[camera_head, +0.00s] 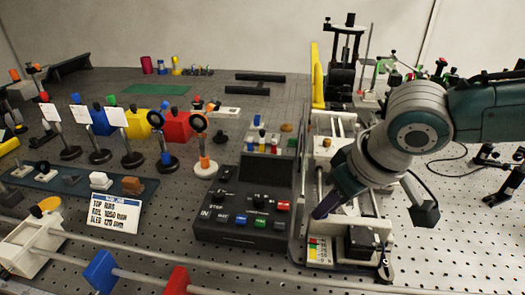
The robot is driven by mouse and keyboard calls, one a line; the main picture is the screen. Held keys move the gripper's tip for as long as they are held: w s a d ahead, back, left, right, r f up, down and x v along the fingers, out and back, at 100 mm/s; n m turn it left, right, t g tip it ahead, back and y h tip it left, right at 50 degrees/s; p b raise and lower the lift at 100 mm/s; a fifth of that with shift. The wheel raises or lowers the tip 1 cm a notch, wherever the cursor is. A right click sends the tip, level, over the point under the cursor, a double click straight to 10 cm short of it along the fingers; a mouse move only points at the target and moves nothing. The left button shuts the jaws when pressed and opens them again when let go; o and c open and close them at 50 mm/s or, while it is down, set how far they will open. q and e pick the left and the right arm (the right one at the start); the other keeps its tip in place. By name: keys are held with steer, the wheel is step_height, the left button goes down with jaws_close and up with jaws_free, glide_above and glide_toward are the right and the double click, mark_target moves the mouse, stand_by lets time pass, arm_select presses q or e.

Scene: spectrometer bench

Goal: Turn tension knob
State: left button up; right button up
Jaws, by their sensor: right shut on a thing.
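My right gripper (327,203) reaches in from the right over the white-framed rail device (330,232) at the right of the bench. Its dark fingers point down and left, closed at the device's rail. The tension knob cannot be made out on its own. What sits between the fingers is hidden by them, and the knob is the likely thing there. A small brass-coloured knob (326,142) shows on the device just behind the gripper. My left gripper is not in view.
A black control box (245,212) with coloured buttons stands close left of the gripper. A dark motor-like block (366,241) sits at the device's front. A yellow upright (317,75) stands behind.

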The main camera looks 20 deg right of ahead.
jaws_close()
steer(key=shift+n, duration=0.3)
steer(key=shift+d+n+y, duration=0.1)
steer(key=shift+n+y, duration=0.4)
steer(key=shift+n, duration=0.3)
steer(key=n+b, duration=0.1)
steer(key=n+y+b, duration=0.1)
steer(key=n, duration=0.1)
steer(key=shift+w+d+f+g, duration=0.1)
steer(key=shift+w+f+g, duration=0.05)
steer(key=shift+g, duration=0.25)
steer(key=shift+w+d+n+g+y+b, duration=0.1)
steer(key=shift+n+g+y+b, duration=0.2)
steer(key=shift+n+b, duration=0.9)
steer(key=shift+r, duration=0.2)
steer(key=o, duration=0.6)
jaws_free()
